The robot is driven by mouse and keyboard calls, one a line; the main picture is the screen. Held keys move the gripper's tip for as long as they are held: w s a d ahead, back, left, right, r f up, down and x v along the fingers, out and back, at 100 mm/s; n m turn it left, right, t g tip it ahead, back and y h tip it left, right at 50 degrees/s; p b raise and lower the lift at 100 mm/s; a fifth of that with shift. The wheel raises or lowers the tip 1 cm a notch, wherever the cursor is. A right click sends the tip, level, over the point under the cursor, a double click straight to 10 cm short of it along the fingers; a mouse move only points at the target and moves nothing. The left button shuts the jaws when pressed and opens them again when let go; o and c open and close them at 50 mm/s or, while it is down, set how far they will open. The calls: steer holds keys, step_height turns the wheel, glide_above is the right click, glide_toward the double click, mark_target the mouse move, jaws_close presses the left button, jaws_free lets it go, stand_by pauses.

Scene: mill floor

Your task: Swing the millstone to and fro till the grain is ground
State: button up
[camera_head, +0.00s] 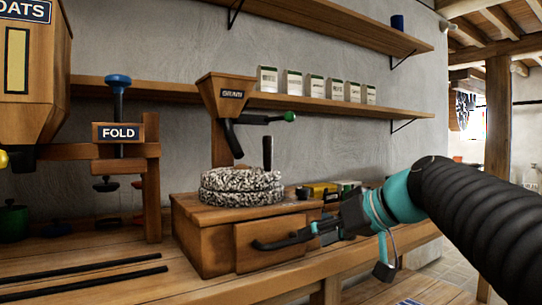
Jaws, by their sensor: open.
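The millstone (241,182) is a pair of stacked, speckled black-and-white round stones lying flat on a wooden mill box (200,240). A dark upright handle peg (267,150) stands at its right rear edge. A wooden hopper (227,93) with a dark spout hangs above the stones. My gripper (350,250) is open, in front and to the right of the box, well below the peg. One finger reaches left near the drawer front (275,232), the other points down. Whether it touches the drawer's dark handle cannot be told. No grain shows.
A "FOLD" press (118,132) and an oats bin (28,70) stand at left. Two dark rods (90,284) lie on the bench front. Small boxes (320,188) lie right of the mill. Several white packets (312,85) line the lower shelf.

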steer(key=w+r+n+y, duration=0.3)
steer(key=w+r, duration=0.3)
steer(key=r, duration=0.2)
step_height(320, 180, up, 9)
steer(key=n+t+y+p, duration=0.1)
steer(key=n+y+p, duration=0.1)
steer(key=n+y, duration=0.2)
glide_above(268, 171)
steer(key=shift+w+a+f, duration=0.1)
steer(key=shift+w+f, duration=0.1)
steer(key=shift+w, duration=0.25)
jaws_close()
